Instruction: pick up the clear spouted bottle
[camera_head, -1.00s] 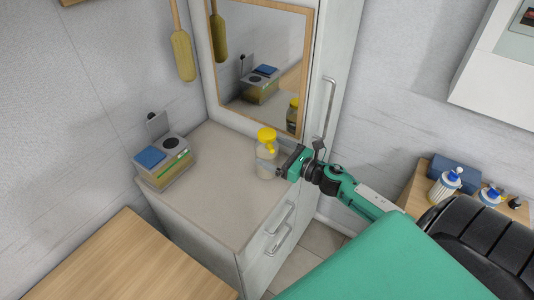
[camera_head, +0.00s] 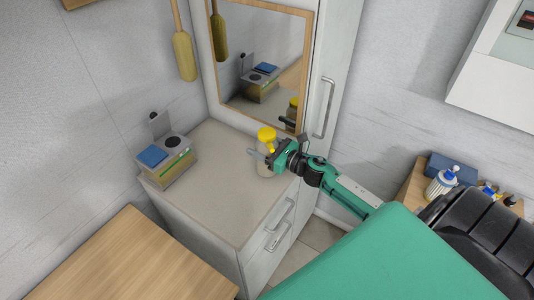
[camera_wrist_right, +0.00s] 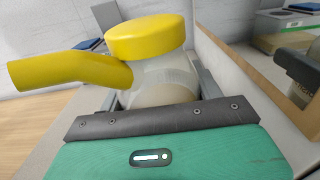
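The clear spouted bottle (camera_head: 264,169) stands upright on the pale cabinet top, near its right edge by the mirror. It has a yellow cap and yellow spout (camera_head: 266,135). My right gripper (camera_head: 262,156) reaches in from the right at the bottle's upper body, with a fingertip showing past its left side. In the right wrist view the bottle (camera_wrist_right: 160,80) sits between the two grey fingers, its spout pointing left. The fingers look open around it; contact is hard to see. My left gripper is not in view.
A grey box with a blue item (camera_head: 152,156) stands at the left of the cabinet top (camera_head: 215,205). A framed mirror (camera_head: 262,70) rises close behind the bottle. A wooden surface (camera_head: 130,265) lies front left. White-and-blue bottles (camera_head: 442,184) stand far right.

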